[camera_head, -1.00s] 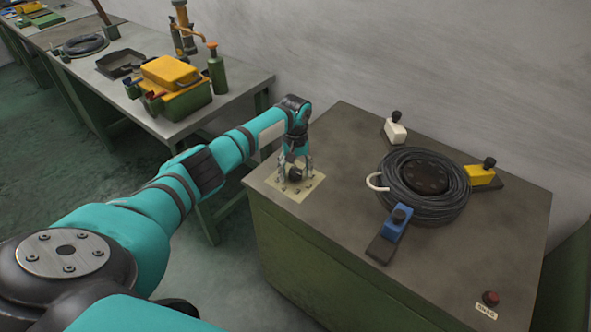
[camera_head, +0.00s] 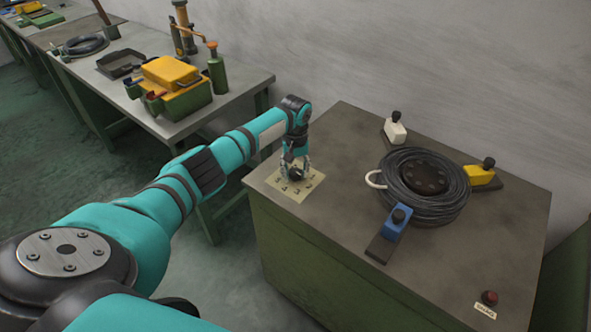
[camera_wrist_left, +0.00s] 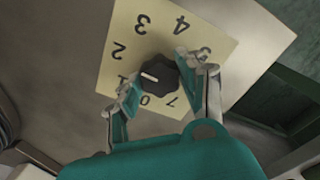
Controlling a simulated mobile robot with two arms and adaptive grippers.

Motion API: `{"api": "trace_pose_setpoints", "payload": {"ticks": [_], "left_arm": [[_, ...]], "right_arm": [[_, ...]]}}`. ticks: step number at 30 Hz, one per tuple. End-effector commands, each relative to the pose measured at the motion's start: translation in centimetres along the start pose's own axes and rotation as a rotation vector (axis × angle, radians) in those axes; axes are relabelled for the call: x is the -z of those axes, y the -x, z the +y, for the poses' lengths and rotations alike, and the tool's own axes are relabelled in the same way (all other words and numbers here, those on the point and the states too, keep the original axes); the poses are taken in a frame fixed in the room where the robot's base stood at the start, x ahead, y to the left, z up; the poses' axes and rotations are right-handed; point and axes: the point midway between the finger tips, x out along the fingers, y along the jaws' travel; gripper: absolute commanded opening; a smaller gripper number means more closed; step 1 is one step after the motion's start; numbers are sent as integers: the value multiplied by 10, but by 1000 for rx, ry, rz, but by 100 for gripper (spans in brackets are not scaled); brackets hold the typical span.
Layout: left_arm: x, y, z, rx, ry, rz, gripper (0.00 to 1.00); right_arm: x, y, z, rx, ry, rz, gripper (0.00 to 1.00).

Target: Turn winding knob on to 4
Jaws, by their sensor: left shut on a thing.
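The black winding knob (camera_head: 296,174) sits on a pale yellow dial plate (camera_head: 307,187) at the left corner of the machine top. In the left wrist view, the knob (camera_wrist_left: 158,74) has a white mark on its left side, pointing roughly toward the 1. Numbers ring it on the plate (camera_wrist_left: 160,42); 0, 1, 2, 3, 4 and 7 are readable, and one finger partly covers the figure at right. My left gripper (camera_head: 295,168) reaches down over the knob and is shut on it, one finger on either side (camera_wrist_left: 159,82). My right gripper is not in view.
A black cable coil (camera_head: 424,190) lies on the machine top (camera_head: 335,140), with blue (camera_head: 395,222), yellow (camera_head: 482,174) and white (camera_head: 396,129) clamps around it. A red button (camera_head: 490,297) is at the front right. A workbench (camera_head: 232,82) with tools stands behind left.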

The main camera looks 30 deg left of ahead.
Motion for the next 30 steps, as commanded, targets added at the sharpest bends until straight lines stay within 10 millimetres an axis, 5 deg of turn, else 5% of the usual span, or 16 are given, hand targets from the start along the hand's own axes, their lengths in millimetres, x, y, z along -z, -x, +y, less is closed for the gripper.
{"api": "trace_pose_setpoints", "payload": {"ticks": [30], "left_arm": [[1, 2, 0, -1, -897, 2, 7]], "right_arm": [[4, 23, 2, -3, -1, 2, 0]]}}
